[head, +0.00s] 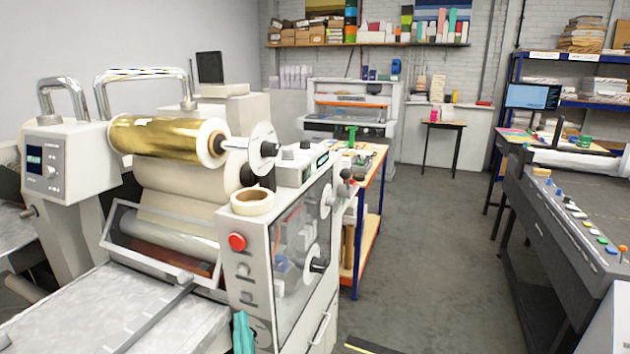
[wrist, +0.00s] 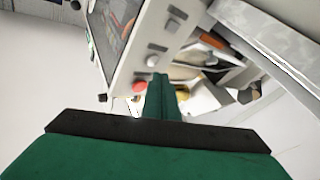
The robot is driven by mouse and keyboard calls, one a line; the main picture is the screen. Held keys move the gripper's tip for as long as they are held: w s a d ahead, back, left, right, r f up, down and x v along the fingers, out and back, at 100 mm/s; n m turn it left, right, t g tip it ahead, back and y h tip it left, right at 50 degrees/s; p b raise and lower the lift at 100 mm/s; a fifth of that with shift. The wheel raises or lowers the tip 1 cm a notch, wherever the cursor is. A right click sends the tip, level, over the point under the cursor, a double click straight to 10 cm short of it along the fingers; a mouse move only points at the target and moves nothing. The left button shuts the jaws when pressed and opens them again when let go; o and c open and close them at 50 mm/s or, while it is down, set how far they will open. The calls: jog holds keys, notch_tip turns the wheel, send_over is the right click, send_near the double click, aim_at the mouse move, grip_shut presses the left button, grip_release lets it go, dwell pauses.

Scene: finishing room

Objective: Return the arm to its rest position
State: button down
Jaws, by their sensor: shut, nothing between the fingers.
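My gripper (wrist: 161,82) shows in the wrist view as green fingers closed together, with nothing between them. The dark bar and green body of the gripper fill the lower part of that view. In the head view only a teal-green tip of my gripper (head: 243,333) shows at the bottom edge, in front of the laminating machine's side cabinet (head: 262,300). The rest of my arm is hidden or out of that view. In the wrist view the machine's red button (wrist: 139,86) is close beside the fingertips; I cannot tell whether they touch anything.
The laminating machine carries a gold foil roll (head: 165,138), a tape roll (head: 252,201) and a red button (head: 237,242). A flat metal bed (head: 70,315) lies at lower left. A grey machine (head: 560,225) stands at right. The floor (head: 430,240) between is clear.

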jog(key=s+d+f+m+g+h, duration=0.1)
jog(key=s+d+f+m+h, duration=0.1)
jog(key=s+d+f, duration=0.55)
jog(key=s+d+f+m+g+h, duration=0.15)
jog(key=s+d+f, duration=0.25)
jog(key=s+f, duration=0.55)
jog(key=s+d+f+m+g+h, duration=0.1)
jog(key=s+d+f+m, duration=0.1)
jog(key=s, duration=0.9)
jog(key=s+d+f+m+h, duration=0.2)
jog(key=s+d+f, duration=0.1)
jog(key=s, duration=0.8)
jog(key=shift+s+d+g, duration=0.15)
jog(key=shift+s+g, duration=0.15)
jog(key=shift+g, duration=0.05)
